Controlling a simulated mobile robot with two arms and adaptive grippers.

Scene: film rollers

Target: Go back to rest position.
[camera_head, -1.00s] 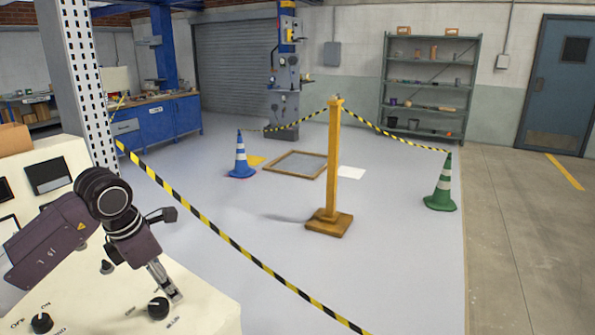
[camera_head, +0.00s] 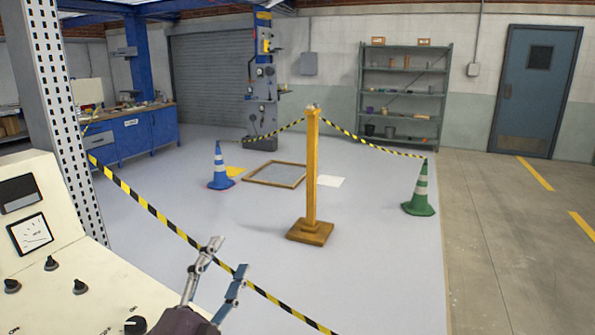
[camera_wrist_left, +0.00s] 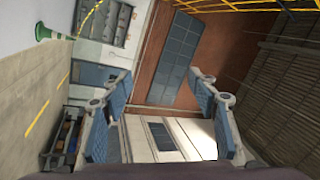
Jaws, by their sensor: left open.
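My left gripper (camera_head: 225,258) is at the bottom middle of the head view, fingers pointing up, to the right of the cream control panel (camera_head: 75,262). Its two fingers are spread apart with nothing between them. In the left wrist view the open fingers (camera_wrist_left: 160,95) frame the wall and ceiling, and the space between them is empty. The panel has black knobs (camera_head: 80,286) and a white dial gauge (camera_head: 32,233). The gripper is apart from the knobs. My right gripper is not in view.
A yellow-black barrier tape (camera_head: 180,232) runs behind the gripper to the lower right. A yellow post (camera_head: 311,175), a blue cone (camera_head: 219,168) and a green cone (camera_head: 420,192) stand on the floor. A perforated metal column (camera_head: 62,130) rises beside the panel.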

